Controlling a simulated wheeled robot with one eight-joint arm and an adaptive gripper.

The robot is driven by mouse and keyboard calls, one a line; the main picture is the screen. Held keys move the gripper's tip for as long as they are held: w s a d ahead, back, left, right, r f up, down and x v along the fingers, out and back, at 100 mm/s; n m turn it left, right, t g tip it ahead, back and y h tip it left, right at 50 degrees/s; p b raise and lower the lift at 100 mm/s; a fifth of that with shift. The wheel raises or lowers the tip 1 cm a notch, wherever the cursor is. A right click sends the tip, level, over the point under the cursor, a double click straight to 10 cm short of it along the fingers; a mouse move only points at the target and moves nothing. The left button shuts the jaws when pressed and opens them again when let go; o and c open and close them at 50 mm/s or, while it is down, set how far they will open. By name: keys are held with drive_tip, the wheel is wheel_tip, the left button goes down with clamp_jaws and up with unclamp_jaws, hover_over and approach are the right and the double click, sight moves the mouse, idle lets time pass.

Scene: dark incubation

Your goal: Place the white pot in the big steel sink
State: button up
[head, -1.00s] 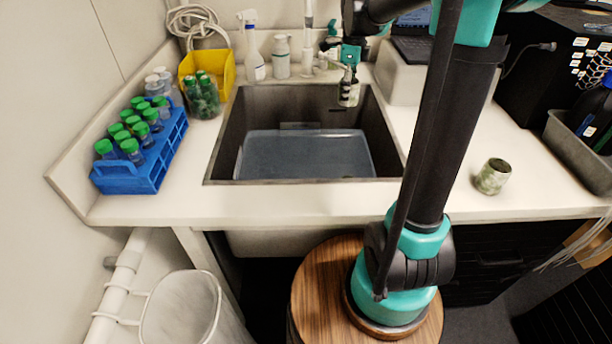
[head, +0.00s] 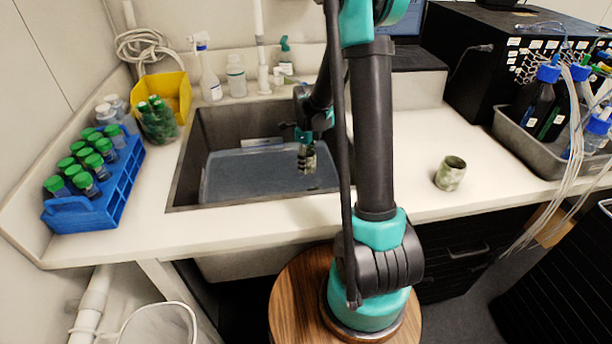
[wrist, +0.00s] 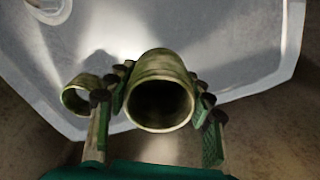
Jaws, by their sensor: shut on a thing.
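The pot in my gripper (head: 306,143) is small, mottled pale and green. It hangs over the big steel sink (head: 190,160), near its right side. In the wrist view the held pot (wrist: 161,88) shows its dark open mouth between the fingers of my gripper (wrist: 158,105), which are shut on it. A similar mottled pot (head: 450,174) stands upright on the counter right of my arm. A grey-blue tub (head: 255,172) lies in the sink, below the held pot.
A blue rack (head: 100,195) of green-capped bottles stands left of the sink. A yellow bin (head: 163,92) and spray bottle (head: 208,75) stand behind. A grey tray (head: 540,150) with bottles and tubes is at right. A small mottled ring (wrist: 76,97) shows left of my fingers; I cannot tell what it belongs to.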

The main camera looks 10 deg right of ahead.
sight(307, 182)
drive_tip(key=shift+f, duration=3.3)
drive_tip(key=shift+f, duration=0.1)
drive_tip(key=o, duration=1.2)
wheel_tip(307, 182, up, 12)
drive_tip(key=shift+r, duration=0.15)
